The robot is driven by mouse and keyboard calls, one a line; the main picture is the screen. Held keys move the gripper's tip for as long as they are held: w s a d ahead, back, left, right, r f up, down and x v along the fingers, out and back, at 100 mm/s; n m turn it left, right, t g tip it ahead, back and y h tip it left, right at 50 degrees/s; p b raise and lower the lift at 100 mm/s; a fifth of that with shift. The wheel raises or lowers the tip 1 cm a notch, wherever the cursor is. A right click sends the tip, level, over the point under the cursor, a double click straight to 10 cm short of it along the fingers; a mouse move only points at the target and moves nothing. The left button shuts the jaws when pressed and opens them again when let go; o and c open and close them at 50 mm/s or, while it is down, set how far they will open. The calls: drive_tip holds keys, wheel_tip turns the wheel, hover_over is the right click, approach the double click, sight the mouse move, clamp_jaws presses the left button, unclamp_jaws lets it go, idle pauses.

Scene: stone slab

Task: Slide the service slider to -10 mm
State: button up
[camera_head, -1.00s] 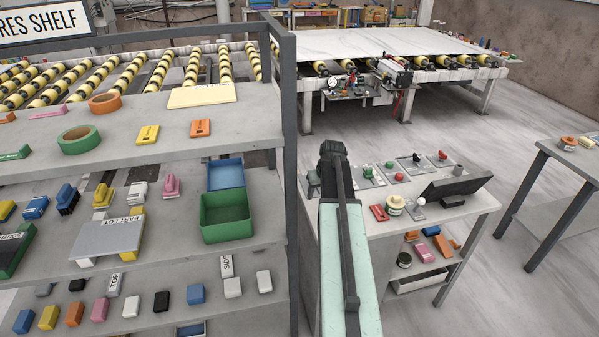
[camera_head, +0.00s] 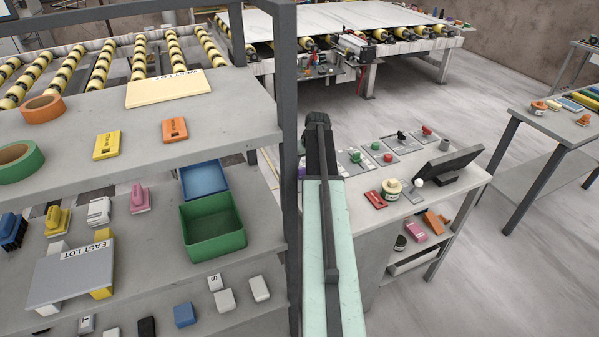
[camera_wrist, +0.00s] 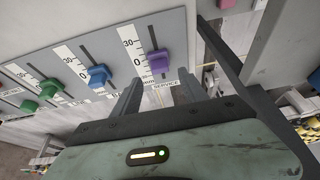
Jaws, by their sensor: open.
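In the wrist view, the service slider is a purple knob (camera_wrist: 160,62) in a dark vertical slot on a grey panel (camera_wrist: 100,43). It sits about level with the 0 mark of its white scale, with a SERVICE label (camera_wrist: 166,85) below. My gripper (camera_wrist: 160,86) is open, its two dark fingers below the knob and on either side of its slot. Nothing is between them, and I cannot tell whether they touch the panel. In the head view my arm covers the panel area and the gripper's fingers are hidden.
A blue slider (camera_wrist: 99,75) and green sliders (camera_wrist: 50,88) are left of the purple one. In the head view, a shelf (camera_head: 240,105) with bins and blocks fills the left. A bench (camera_head: 440,190) with a monitor (camera_head: 450,167) stands right; open floor (camera_head: 510,245) lies beyond.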

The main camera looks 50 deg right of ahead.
sight(302, 168)
drive_tip(key=b+x, duration=0.4)
drive_tip(key=x, duration=0.1)
drive_tip(key=shift+w+f, duration=0.1)
drive_tip(key=shift+f, duration=0.25)
drive_tip(key=shift+r, duration=0.15)
drive_tip(key=shift+c, duration=0.3)
clamp_jaws()
drive_tip(key=shift+w, duration=0.1)
idle(0.4)
